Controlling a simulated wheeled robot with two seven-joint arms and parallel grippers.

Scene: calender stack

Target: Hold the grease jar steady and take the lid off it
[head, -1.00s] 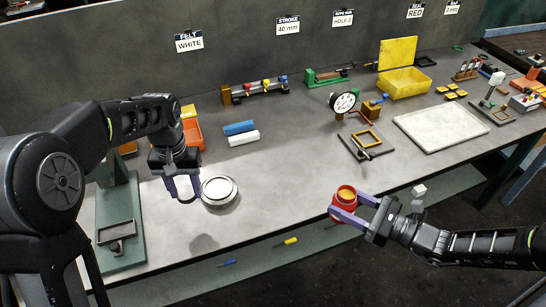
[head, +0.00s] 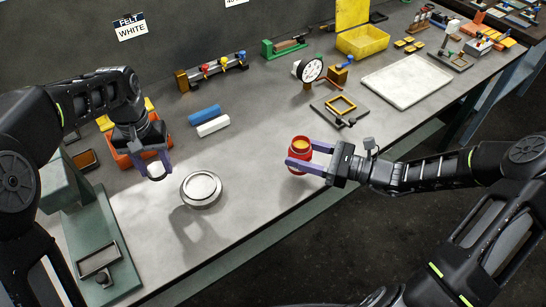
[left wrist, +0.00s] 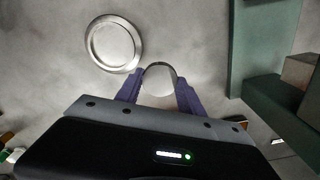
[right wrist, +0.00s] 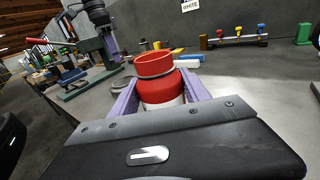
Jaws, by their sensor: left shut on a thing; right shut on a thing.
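The red grease jar (head: 300,147) has an open top with yellow grease showing inside. My right gripper (head: 303,163) is shut around its body, near the bench's front edge. The right wrist view shows the jar (right wrist: 157,88) upright between the fingers, with a grey band below its rim. My left gripper (head: 155,172) is shut on a pale round lid (head: 154,170), well left of the jar and apart from it. The lid (left wrist: 160,74) also shows between the fingertips in the left wrist view; its underside is hidden.
A round silver dish (head: 201,189) lies on the bench right of my left gripper. An orange bin (head: 123,158) stands behind that gripper. Blue (head: 204,114) and white (head: 213,126) bars lie farther back. The bench between dish and jar is clear.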

